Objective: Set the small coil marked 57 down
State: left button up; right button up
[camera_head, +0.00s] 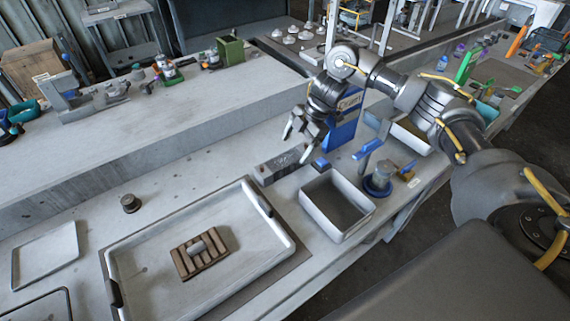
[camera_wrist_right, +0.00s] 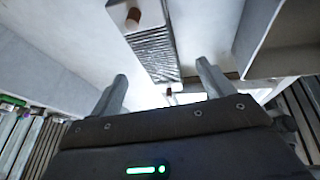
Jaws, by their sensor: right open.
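My right gripper (camera_head: 298,142) is open above the bench, over a long grey block (camera_head: 280,166). In the right wrist view its two fingers (camera_wrist_right: 162,72) are apart with nothing held between them. Beyond them is a ridged grey block (camera_wrist_right: 153,50) with a small brown cylinder (camera_wrist_right: 133,17) at its far part. A tiny reddish piece (camera_wrist_right: 168,91) shows between the fingers. In the head view a brown slatted rack (camera_head: 188,266) with a small grey cylinder (camera_head: 196,247) on it lies in the large tray (camera_head: 165,212). No number 57 is readable on anything. My left gripper is out of view.
A grey open bin (camera_head: 345,228) stands right of the large tray, with a blue clamp-like device (camera_head: 379,178) beside it. A blue box (camera_head: 345,128) stands behind the gripper. A small dark cylinder (camera_head: 130,203) stands on bare bench near a shallow tray (camera_head: 45,254).

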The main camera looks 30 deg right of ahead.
aim_at(288, 159)
jog(key=shift+x, duration=0.75)
jog(key=shift+a+f+p, duration=0.25)
jog(key=shift+f+p, duration=0.1)
jog(key=shift+p, duration=0.15)
jog(key=p+x, duration=0.1)
jog(key=x, duration=0.2)
jog(key=shift+w+a+f, duration=0.2)
jog(key=shift+f, duration=0.45)
jog(key=shift+c, duration=0.2)
jog(key=c, duration=1.4)
